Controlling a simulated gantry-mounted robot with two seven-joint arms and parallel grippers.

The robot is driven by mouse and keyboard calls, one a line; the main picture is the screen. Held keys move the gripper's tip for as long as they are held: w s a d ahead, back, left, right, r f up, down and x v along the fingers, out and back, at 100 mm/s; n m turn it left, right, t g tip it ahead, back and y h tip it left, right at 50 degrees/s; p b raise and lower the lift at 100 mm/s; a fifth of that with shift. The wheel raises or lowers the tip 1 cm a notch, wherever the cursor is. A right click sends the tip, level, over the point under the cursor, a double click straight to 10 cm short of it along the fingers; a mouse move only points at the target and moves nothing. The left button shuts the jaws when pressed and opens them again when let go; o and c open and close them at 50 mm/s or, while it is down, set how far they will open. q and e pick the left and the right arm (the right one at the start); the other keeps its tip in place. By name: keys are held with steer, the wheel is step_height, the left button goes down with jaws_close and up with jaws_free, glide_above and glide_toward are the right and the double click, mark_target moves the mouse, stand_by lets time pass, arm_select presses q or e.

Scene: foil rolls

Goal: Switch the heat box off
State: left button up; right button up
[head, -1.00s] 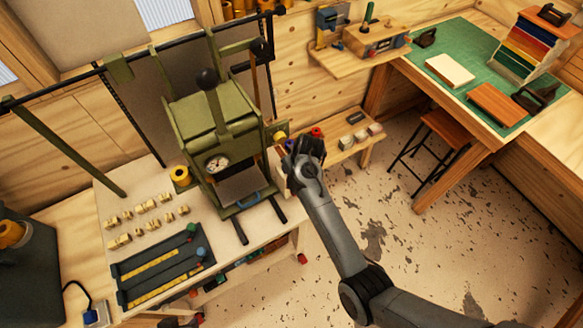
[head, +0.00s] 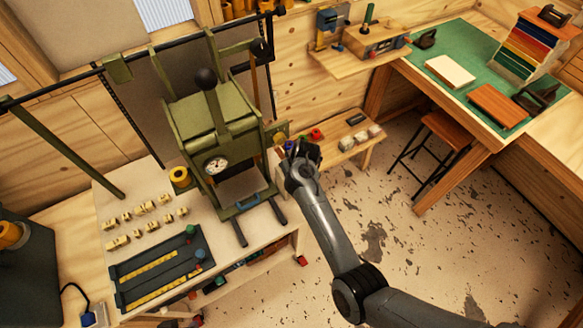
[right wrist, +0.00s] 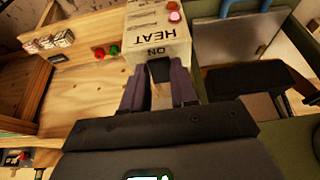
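In the right wrist view the heat box (right wrist: 160,30) is a pale box with the words HEAT and ON upside down and a bright pinkish-red lamp (right wrist: 174,16) on its face. A dark switch piece (right wrist: 158,70) sits just below the word ON. My right gripper (right wrist: 159,78) has its two fingers apart, one on each side of this dark piece; I cannot tell whether they touch it. In the head view my right gripper (head: 297,153) is beside the green press and mostly hides the box. My left gripper is not in view.
The green press (head: 215,140) with its black-knobbed lever stands just left of my right gripper. A low wooden shelf (head: 350,150) with small blocks and red and green buttons is behind it.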

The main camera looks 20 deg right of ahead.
jaws_close()
steer(key=p, duration=0.1)
steer(key=g+p, duration=0.1)
steer(key=shift+w+r+p, duration=0.2)
steer(key=shift+r+p, duration=0.2)
steer(key=shift+w+f+g+p, duration=0.15)
steer(key=shift+g+p, duration=0.15)
steer(key=shift+g, duration=0.4)
steer(key=shift+w+f+g, duration=0.1)
steer(key=shift+g, duration=0.3)
steer(key=shift+a, duration=0.1)
steer(key=o, duration=0.9)
jaws_free()
steer(key=shift+c, duration=0.2)
